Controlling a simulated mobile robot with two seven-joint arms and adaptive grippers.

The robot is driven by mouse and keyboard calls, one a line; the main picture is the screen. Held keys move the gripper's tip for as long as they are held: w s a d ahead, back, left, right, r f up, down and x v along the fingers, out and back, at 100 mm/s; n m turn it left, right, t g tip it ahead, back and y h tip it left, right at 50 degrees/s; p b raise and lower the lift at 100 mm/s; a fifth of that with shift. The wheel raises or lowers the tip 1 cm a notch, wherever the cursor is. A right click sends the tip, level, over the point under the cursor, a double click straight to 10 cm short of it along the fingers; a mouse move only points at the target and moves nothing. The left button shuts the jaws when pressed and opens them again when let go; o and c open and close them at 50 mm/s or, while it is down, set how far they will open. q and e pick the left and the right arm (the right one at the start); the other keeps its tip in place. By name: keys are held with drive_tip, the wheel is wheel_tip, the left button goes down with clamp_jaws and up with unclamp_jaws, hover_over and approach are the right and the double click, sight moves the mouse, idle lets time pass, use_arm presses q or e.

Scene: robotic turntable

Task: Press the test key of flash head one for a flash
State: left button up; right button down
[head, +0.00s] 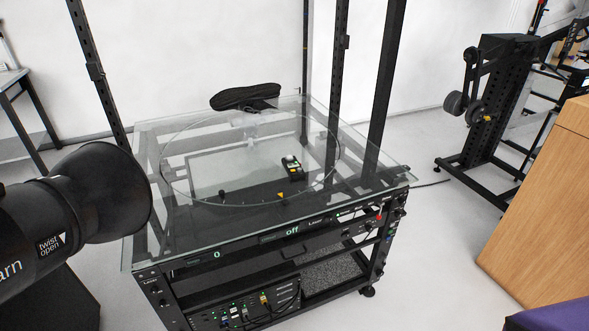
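A large black cylinder with a flared round front (75,205) enters from the left edge, close to the camera. It looks like a flash head. Its side carries a label reading "twist open" and cut-off letters "arn". Its rear end is outside the picture, and no test key can be made out on it. I cannot tell whether it is flash head one. Neither of my grippers shows in the head view.
A wooden cabinet (545,200) stands right. Floor shows between them.

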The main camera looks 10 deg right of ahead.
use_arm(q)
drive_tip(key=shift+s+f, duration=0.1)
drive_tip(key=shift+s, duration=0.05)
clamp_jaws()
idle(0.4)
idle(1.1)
